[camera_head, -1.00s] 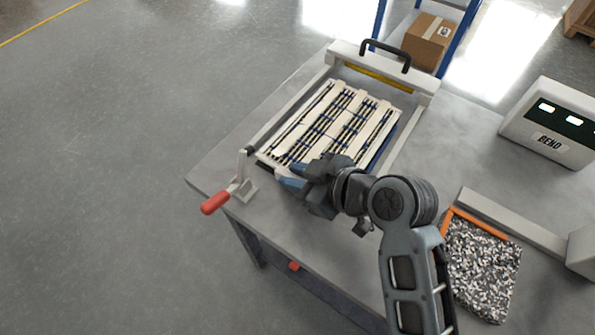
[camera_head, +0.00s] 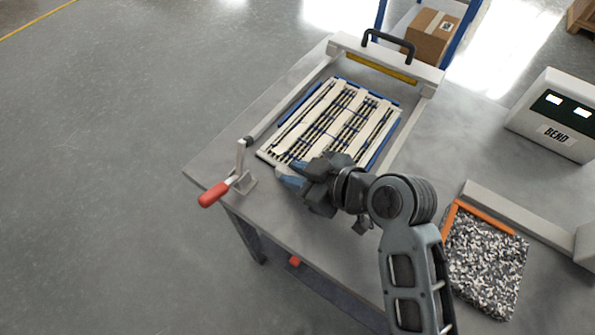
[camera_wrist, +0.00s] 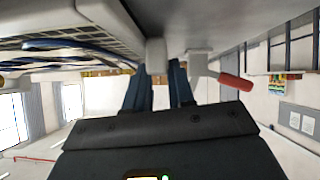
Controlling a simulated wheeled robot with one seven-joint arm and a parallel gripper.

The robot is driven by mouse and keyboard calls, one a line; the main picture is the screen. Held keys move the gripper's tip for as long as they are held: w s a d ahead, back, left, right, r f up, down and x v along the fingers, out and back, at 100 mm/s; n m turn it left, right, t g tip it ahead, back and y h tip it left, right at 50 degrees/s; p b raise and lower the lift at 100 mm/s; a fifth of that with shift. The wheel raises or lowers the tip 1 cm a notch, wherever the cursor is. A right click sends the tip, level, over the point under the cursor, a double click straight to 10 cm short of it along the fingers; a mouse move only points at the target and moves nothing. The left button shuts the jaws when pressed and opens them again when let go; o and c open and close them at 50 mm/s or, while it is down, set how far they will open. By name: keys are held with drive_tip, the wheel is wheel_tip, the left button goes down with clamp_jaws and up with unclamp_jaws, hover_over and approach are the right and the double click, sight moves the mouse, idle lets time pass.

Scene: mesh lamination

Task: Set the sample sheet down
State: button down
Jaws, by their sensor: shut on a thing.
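The sample sheet (camera_head: 298,140) is a pale slatted panel with dark and blue strands between its slats. In the head view it lies over or on the blue-edged bed inside the frame. My gripper (camera_head: 292,174) is at the sheet's near edge and is shut on it. In the wrist view the two blue-grey fingers of my gripper (camera_wrist: 158,78) reach to a pale edge piece (camera_wrist: 156,56). The underside of the sheet (camera_wrist: 90,38) fills the upper left there. I cannot tell whether the sheet touches the bed.
The frame has a black-handled crossbar (camera_head: 388,62) at the back. A red-handled clamp (camera_head: 214,194) stands at the table's left edge. A BEND box (camera_head: 556,115) and a speckled pad (camera_head: 485,265) are on the right.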

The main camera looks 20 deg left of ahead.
drive_tip(key=c, duration=0.9)
unclamp_jaws()
drive_tip(key=shift+v, duration=3.9)
